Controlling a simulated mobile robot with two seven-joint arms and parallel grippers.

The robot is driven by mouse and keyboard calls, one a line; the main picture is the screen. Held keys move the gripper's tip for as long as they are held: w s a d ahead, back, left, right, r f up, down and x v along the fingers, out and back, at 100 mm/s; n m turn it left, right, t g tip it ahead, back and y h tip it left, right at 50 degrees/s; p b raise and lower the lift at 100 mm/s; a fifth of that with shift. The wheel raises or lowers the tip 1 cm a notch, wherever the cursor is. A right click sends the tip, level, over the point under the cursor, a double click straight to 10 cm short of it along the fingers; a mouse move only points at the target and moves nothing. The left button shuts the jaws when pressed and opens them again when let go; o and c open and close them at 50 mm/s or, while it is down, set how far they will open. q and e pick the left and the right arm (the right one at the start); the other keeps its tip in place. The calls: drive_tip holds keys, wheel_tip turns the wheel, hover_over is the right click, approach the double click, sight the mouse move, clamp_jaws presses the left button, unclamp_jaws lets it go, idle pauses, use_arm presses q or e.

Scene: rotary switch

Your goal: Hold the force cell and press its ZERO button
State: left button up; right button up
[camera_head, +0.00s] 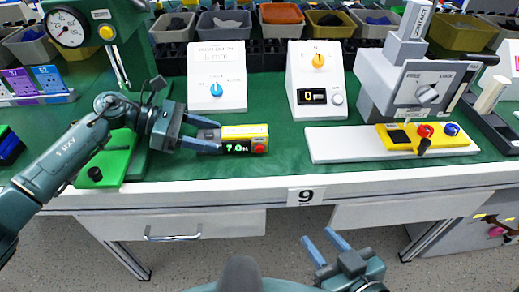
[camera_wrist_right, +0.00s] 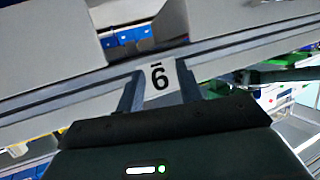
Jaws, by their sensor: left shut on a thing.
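The force cell (camera_head: 246,132) is a small yellow box with a black display reading 7.0 in green and a red button (camera_head: 259,149) at its lower right. My left gripper (camera_head: 213,137) is shut on its left end, with the cell at the mat's surface or just above it; I cannot tell which. The display and red button are uncovered and face the front. My right gripper (camera_head: 325,246) is open and empty in front of the table edge, below and to the right of the cell. Its two fingers also show apart in the right wrist view (camera_wrist_right: 160,92).
Behind the cell stand a white box with a blue knob (camera_head: 216,91) and one with an orange knob (camera_head: 318,62). A white plate with a yellow switch box (camera_head: 430,138) lies to the right. A green stand (camera_head: 107,160) is left. The table's front edge carries a 9 label (camera_head: 306,196).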

clamp_jaws()
idle(0.4)
idle(1.0)
idle(0.4)
drive_tip(key=w+a+r+n+g+y, duration=0.1)
drive_tip(key=w+a+r+g, duration=0.3)
drive_tip(key=a+r, duration=0.4)
drive_tip(key=shift+w+a+r+y, duration=0.15)
drive_tip(key=shift+w+a+y, duration=0.25)
drive_tip(key=shift+a+y, duration=0.55)
